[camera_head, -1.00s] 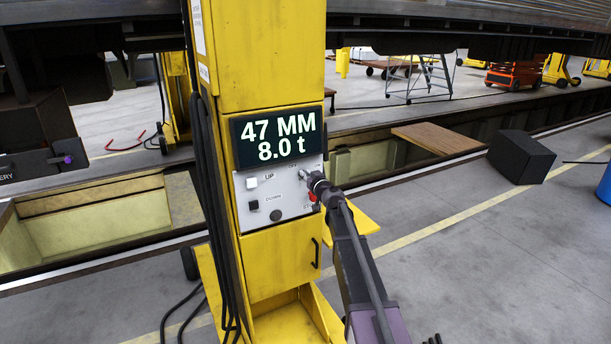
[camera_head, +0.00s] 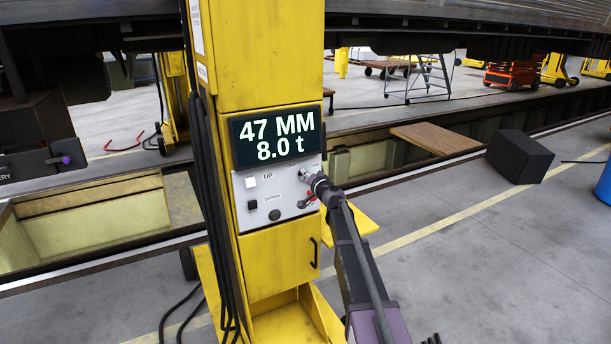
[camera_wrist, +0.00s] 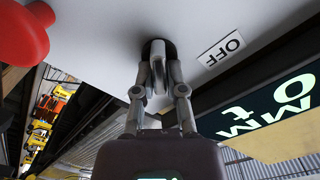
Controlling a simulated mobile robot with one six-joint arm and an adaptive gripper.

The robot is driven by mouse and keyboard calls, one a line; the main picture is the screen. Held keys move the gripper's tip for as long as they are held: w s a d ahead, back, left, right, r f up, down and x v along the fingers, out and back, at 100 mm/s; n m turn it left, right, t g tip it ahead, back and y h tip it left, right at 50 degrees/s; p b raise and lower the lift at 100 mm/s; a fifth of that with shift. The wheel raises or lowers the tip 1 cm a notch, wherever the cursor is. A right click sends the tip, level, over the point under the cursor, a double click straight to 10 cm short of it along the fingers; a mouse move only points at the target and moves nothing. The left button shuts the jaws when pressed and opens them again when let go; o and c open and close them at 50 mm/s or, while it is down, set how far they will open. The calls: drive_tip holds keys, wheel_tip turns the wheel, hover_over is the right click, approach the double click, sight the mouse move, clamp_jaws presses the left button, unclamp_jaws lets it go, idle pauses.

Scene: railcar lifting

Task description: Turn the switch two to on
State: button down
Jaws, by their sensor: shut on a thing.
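A yellow lifting column (camera_head: 265,60) carries a light grey control panel (camera_head: 238,222) below a lit display (camera_head: 275,137) reading 47 MM and 8.0 t. The switch, a grey knob on a dark round base (camera_wrist: 157,58), sits near the panel's upper right. My gripper (camera_head: 308,176) reaches it from the right. In the wrist view my gripper's fingers (camera_wrist: 160,88) are shut on the knob from both sides. A label reading OFF (camera_wrist: 221,48) is beside the knob. In the head view my gripper partly hides the knob, so its exact setting is hard to tell.
The panel also has a white UP button (camera_head: 251,182), a black DOWN button (camera_head: 252,205), a dark round part (camera_head: 275,215) and a red knob (camera_wrist: 22,32) close to my gripper. Cables (camera_head: 205,180) hang on the column's left.

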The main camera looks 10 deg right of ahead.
drive_tip(key=shift+f+m, duration=0.1)
drive_tip(key=shift+m, duration=1.5)
drive_tip(key=c, duration=0.7)
unclamp_jaws()
drive_tip(key=v, duration=1.2)
